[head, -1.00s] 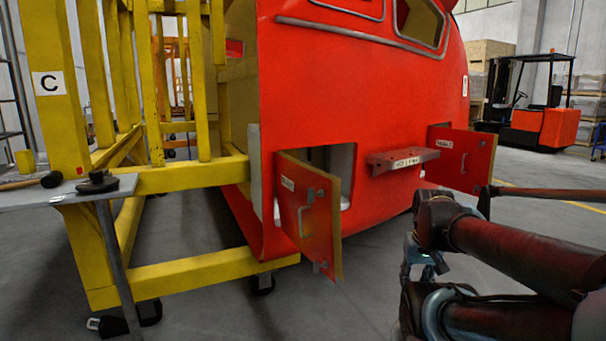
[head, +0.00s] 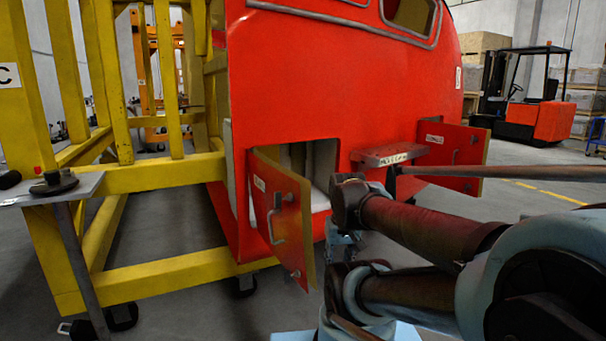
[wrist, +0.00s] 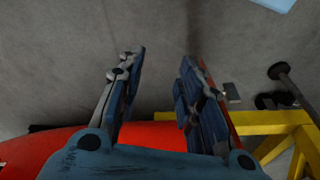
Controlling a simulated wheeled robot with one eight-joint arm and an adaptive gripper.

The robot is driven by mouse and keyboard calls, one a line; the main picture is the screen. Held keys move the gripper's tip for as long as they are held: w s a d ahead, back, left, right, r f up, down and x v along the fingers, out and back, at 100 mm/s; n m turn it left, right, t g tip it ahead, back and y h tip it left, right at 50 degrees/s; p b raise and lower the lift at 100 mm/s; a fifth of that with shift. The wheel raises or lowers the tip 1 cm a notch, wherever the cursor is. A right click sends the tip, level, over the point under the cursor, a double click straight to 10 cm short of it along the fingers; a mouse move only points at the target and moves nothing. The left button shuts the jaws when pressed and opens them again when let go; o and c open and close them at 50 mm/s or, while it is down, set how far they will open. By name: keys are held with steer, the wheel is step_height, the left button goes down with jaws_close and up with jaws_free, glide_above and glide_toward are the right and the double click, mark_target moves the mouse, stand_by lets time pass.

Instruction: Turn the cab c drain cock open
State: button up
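The red cab nosecone (head: 330,90) stands on a yellow frame marked C. A red hatch door (head: 283,217) at its lower left hangs open, with a pale recess (head: 315,165) behind it. No drain cock can be made out; the recess interior is partly hidden by the door and my arm. My gripper shows in the wrist view (wrist: 163,65) with its two fingers apart and nothing between them. In the head view it is mostly hidden behind my arm, right of the open door.
The yellow frame (head: 165,270) and a small grey table (head: 60,190) stand at left. A second open red door (head: 455,157) and a step (head: 388,155) are on the nosecone at right. A forklift (head: 535,115) is at back right. Floor beyond the right door is clear.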

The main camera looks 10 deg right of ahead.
steer(key=w+a+r+n+t+y, duration=0.1)
steer(key=w+a+r+t+y, duration=0.2)
steer(key=w, duration=0.8)
steer(key=w+a+r+n+t, duration=0.15)
steer(key=w+r, duration=0.45)
steer(key=w, duration=0.6)
steer(key=w+a+r+t+y, duration=0.1)
steer(key=w+r+t+y, duration=0.2)
steer(key=w, duration=0.8)
steer(key=t, duration=0.8)
glide_toward(304, 169)
steer(key=shift+n+g, duration=0.25)
steer(key=shift+n, duration=0.2)
steer(key=x, duration=1)
steer(key=shift+w+d, duration=0.1)
steer(key=shift+w, duration=0.3)
jaws_close()
